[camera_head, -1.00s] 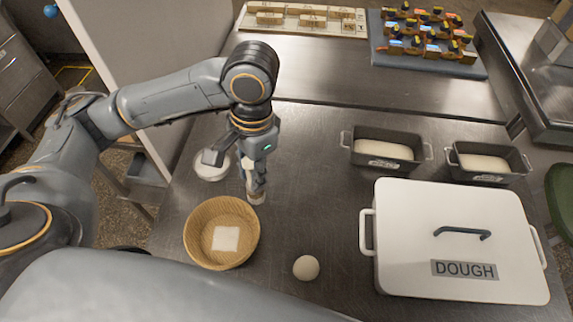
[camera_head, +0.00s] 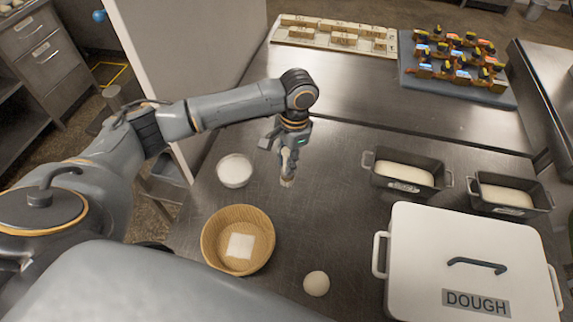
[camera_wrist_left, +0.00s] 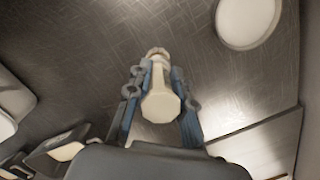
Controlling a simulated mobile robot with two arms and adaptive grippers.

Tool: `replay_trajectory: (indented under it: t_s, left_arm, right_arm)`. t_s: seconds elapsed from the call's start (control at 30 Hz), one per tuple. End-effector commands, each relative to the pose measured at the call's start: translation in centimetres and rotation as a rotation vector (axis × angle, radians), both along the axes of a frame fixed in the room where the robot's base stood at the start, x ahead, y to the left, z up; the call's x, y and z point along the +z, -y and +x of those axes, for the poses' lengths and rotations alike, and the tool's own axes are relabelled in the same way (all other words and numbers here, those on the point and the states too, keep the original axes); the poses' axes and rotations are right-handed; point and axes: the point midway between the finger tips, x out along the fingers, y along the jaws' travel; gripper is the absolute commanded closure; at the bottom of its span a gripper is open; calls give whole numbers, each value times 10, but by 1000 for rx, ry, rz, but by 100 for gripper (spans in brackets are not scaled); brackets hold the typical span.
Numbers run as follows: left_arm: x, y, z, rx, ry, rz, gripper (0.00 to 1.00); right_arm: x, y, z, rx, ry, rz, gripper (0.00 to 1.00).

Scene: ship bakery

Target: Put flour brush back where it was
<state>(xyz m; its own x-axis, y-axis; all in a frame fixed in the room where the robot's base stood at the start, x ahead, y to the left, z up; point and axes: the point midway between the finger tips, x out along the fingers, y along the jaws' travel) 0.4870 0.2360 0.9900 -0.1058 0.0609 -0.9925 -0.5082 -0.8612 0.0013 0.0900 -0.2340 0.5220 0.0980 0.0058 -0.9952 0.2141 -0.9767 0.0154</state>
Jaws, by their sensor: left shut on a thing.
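My left gripper (camera_head: 289,158) points down over the steel table, to the right of the white bowl. It is shut on the flour brush (camera_head: 287,181), whose pale lower end shows below the fingers in the head view. In the left wrist view the brush's cream handle (camera_wrist_left: 160,104) stands between the two fingers of the left gripper (camera_wrist_left: 160,90). I cannot tell whether the brush tip touches the table. My right gripper is not in view.
A white bowl of flour (camera_head: 234,170), a round basket (camera_head: 210,238) with a white cloth and a dough ball (camera_head: 316,283) stand nearby. Loaf tins (camera_head: 372,178) and a white DOUGH box (camera_head: 475,235) are at the right.

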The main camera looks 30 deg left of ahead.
Motion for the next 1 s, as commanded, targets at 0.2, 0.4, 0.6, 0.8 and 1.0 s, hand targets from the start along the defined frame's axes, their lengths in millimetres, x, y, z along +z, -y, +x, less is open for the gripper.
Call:
replay_trajectory:
  t_s: [0.2,0.4,0.6,0.8,1.0]
  left_arm:
    - [-24,0,-2,0,-4,1,100]
    - [-26,0,-2,-1,-2,0,100]
    - [-30,1,-2,-1,-3,1,100]
    - [-31,0,-2,-1,-2,1,50]
    - [-31,0,-2,-1,-2,1,50]
  right_arm:
    - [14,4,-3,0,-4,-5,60]
    - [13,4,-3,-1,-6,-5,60]
    - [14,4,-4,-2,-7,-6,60]
    - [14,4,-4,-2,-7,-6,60]
    - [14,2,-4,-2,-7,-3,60]
